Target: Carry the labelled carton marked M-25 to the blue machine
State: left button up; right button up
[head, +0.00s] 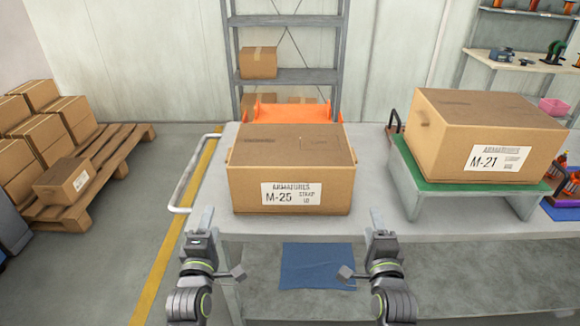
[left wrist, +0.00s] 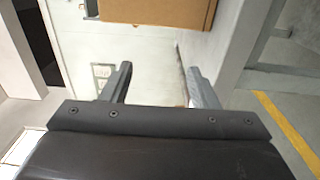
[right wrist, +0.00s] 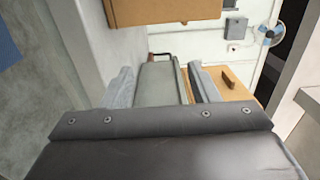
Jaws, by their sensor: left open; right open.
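The carton marked M-25 (head: 291,172) sits upright on the light grey table, its label facing me. Part of a carton shows at the top of the left wrist view (left wrist: 165,12) and of the right wrist view (right wrist: 165,10). My left gripper (head: 205,218) is open and empty, in front of the carton and toward its left side. My right gripper (head: 378,222) is open and empty, in front of the carton and toward its right side. Neither gripper touches the carton. I cannot make out the blue machine.
A carton marked M-21 (head: 485,138) sits on a green-topped stand (head: 425,182) at the table's right. The table (head: 375,205) has a white rail (head: 188,180) at its left. Cartons on a pallet (head: 108,160) stand at left. A shelf rack (head: 232,60) and orange item (head: 290,111) are behind.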

aim_at(230, 187)
pick_arm(q)
jog(key=w, duration=1.3)
jog(key=shift+w+a+f, duration=0.1)
jog(key=shift+w, duration=0.3)
pick_arm(e)
jog(key=w, duration=1.3)
jog(key=shift+w, duration=0.4)
pick_arm(q)
jog(key=shift+w, duration=0.3)
pick_arm(e)
jog(key=shift+w+a+f, duration=0.1)
jog(key=shift+w+a, duration=0.1)
jog(key=shift+w, duration=0.1)
pick_arm(q)
jog(key=shift+d+f, duration=0.1)
jog(key=shift+d, duration=0.4)
pick_arm(e)
jog(key=shift+a, duration=0.35)
pick_arm(q)
jog(key=shift+s+d, duration=0.15)
jog(key=shift+d, duration=0.1)
pick_arm(e)
jog(key=shift+s+a, duration=0.15)
jog(key=shift+a, duration=0.15)
pick_arm(q)
jog(key=shift+d, duration=0.45)
pick_arm(e)
jog(key=shift+a, duration=0.45)
